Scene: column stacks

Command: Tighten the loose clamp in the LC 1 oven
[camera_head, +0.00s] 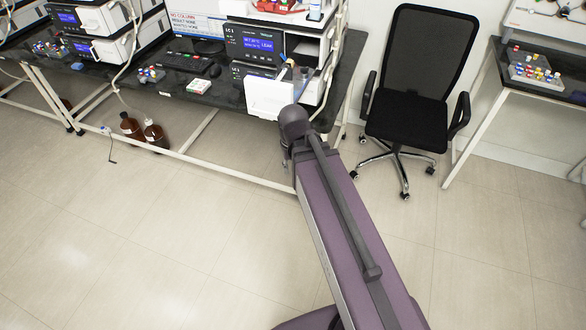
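The LC 1 stack (250,42) stands on the bench at upper middle, and its top screen reads LC 1 and LEAK. A second LC 1 screen (251,72) sits below it. A white open door or panel (270,98) stands out in front of the lower unit, which I take to be the oven. Small bluish and yellowish parts (288,70) show behind the panel's top edge, too small to identify. The loose clamp cannot be made out. My purple arm reaches up to the panel's right edge. My gripper cannot be made out; the arm's far end and the panel block the view.
A black office chair (410,100) stands right of the bench. Left on the dark bench (215,95) are a keyboard (190,62), a small white-green box (199,86) and another instrument stack (85,30). Brown bottles (155,134) stand beneath. The floor (120,240) in front is clear.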

